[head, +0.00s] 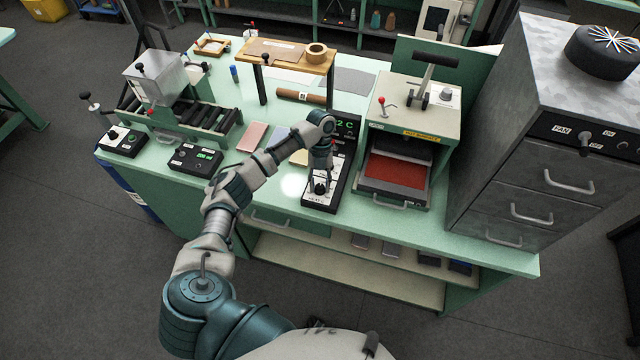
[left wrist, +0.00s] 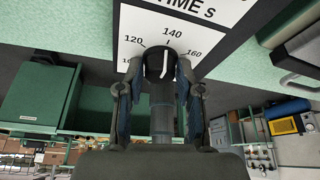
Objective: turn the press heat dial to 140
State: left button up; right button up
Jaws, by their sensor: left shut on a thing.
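The press heat dial (left wrist: 160,64) is a dark round knob with a white pointer line, on a white scale plate (left wrist: 133,25) marked 120, 140 and 160. The pointer lies close to the 140 mark. In the head view the dial (head: 320,188) sits at the front end of a black control box (head: 343,188) on the bench. My left gripper (left wrist: 158,72) is shut on the dial, one finger on each side. It also shows in the head view (head: 322,180), reaching down from above. My right gripper is not in view.
The heat press (head: 440,118) with its red plate (head: 396,172) stands just right of the control box. A green readout (head: 344,126) is partly hidden behind my arm. A wooden stand (head: 287,54) is behind. A grey drawer cabinet (head: 510,133) stands at the right.

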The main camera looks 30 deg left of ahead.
pick_arm(q)
jog(key=shift+w+r, duration=0.1)
jog(key=shift+r, duration=0.05)
jog(key=o, duration=1)
jog(key=shift+c, duration=0.2)
jog(key=shift+o, duration=1)
jog(key=shift+a, duration=0.1)
jog(key=shift+w+r, duration=0.1)
jog(key=v, duration=1.1)
jog(key=shift+w, duration=0.2)
jog(key=shift+s+a+r, duration=0.1)
jog(key=shift+a, duration=0.05)
